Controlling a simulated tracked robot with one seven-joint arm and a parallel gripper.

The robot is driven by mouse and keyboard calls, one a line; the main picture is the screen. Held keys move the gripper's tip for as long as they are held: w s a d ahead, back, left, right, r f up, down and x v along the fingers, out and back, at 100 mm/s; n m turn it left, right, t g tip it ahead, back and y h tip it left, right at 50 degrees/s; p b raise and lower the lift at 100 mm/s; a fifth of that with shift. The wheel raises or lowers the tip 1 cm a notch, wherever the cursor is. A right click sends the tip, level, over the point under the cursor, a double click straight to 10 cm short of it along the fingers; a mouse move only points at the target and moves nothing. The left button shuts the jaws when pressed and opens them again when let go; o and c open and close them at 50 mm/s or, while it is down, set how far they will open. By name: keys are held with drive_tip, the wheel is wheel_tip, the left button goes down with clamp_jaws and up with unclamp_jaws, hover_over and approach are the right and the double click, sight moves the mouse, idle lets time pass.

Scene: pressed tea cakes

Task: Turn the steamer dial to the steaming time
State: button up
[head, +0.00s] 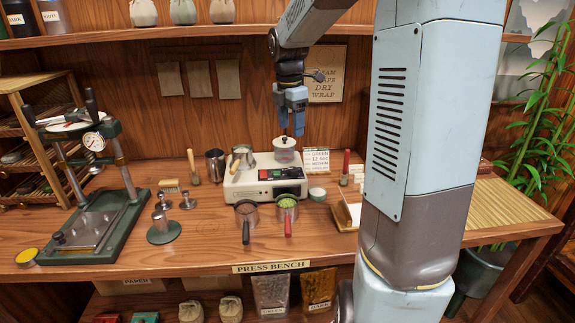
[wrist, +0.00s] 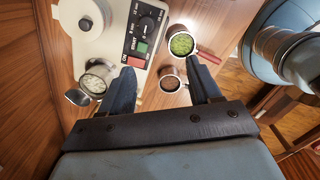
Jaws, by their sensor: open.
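The dial's pointer setting is too small to read surely. My gripper (head: 292,132) is open and empty above the steamer, apart from the dial. In the wrist view its fingers (wrist: 160,72) spread below the panel and beside the cups.
A sign card (head: 317,161) behind the steamer reads green, 12 sec. Handled cups of brown (head: 246,210) and green leaves (head: 287,204) stand before the steamer. A green press (head: 95,215) stands left. Bench front is mostly clear.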

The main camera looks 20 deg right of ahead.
sight(292, 168)
drive_tip(key=w+f+n, duration=0.1)
drive_tip(key=f, duration=0.4)
drive_tip(key=w+d+f+n, duration=0.1)
drive_tip(key=f, duration=0.4)
drive_tip(key=w+d+f+n, duration=0.1)
drive_tip(key=f, duration=0.5)
drive_tip(key=shift+w+d+y, duration=0.1)
drive_tip(key=shift+w+y, duration=0.2)
drive_tip(key=shift+w, duration=0.05)
drive_tip(key=shift+c, duration=0.3)
drive_tip(key=c, duration=1)
